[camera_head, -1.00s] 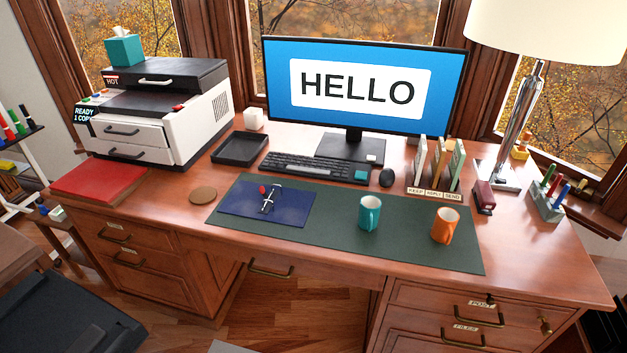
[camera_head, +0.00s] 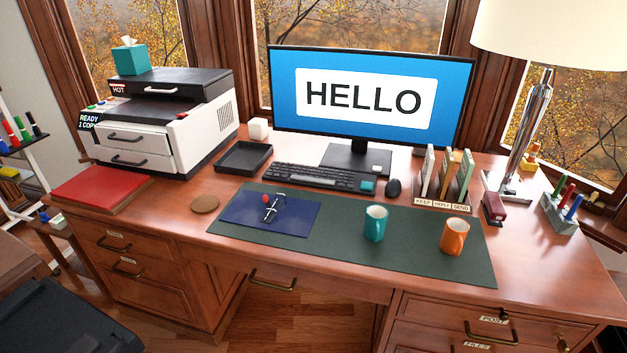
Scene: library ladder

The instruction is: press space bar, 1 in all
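A dark keyboard (camera_head: 316,177) lies on the wooden desk in front of the monitor. It has a teal key block at its right end. The monitor (camera_head: 365,97) is lit and reads HELLO on blue. Neither of my grippers shows in the head view.
A green desk mat (camera_head: 330,245) holds a blue folder (camera_head: 245,222), a teal mug (camera_head: 375,224) and an orange mug (camera_head: 454,237). A mouse (camera_head: 393,187) lies right of the keyboard, a black tray (camera_head: 243,158) left of it. A printer (camera_head: 165,125) stands at the left.

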